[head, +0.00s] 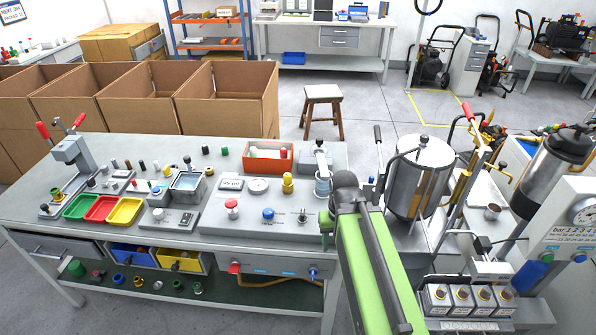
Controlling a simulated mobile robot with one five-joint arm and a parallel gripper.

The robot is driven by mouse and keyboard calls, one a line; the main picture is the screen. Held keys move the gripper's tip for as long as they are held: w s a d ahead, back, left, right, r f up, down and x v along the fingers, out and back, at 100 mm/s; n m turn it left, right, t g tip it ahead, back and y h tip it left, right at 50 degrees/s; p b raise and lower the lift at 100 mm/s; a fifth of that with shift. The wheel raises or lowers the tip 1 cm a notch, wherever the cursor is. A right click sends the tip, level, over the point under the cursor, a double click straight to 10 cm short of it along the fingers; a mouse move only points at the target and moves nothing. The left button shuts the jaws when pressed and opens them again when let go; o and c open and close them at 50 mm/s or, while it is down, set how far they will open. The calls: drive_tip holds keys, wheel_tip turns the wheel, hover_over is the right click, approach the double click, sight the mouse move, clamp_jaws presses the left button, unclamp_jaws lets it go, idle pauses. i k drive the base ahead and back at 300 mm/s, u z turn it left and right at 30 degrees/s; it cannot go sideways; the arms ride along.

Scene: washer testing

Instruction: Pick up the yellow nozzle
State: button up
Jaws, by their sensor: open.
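The yellow nozzle (288,183) stands upright on the right part of the grey bench, just below the orange tray. It is small and stands clear of the things around it. My green arm reaches up from the lower right. Its dark rounded joint lies to the right of the nozzle, past a grey fixture with a clear cylinder (322,186). I cannot make out my gripper's jaws; the arm hides what lies behind it. Nothing touches the nozzle that I can see.
An orange tray (249,162) holds small parts behind the nozzle. A red knob (232,207) and a blue knob (268,214) stand to the front left. A steel tank (419,178) rises to the right of my arm. Cardboard boxes (228,98) stand behind the bench.

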sight(288, 178)
drive_tip(key=z, duration=0.05)
drive_tip(key=k, duration=1.15)
drive_tip(key=u, duration=0.75)
drive_tip(key=i, duration=0.95)
drive_tip(key=u, duration=0.45)
drive_tip(key=i, duration=0.85)
drive_tip(key=z, duration=0.15)
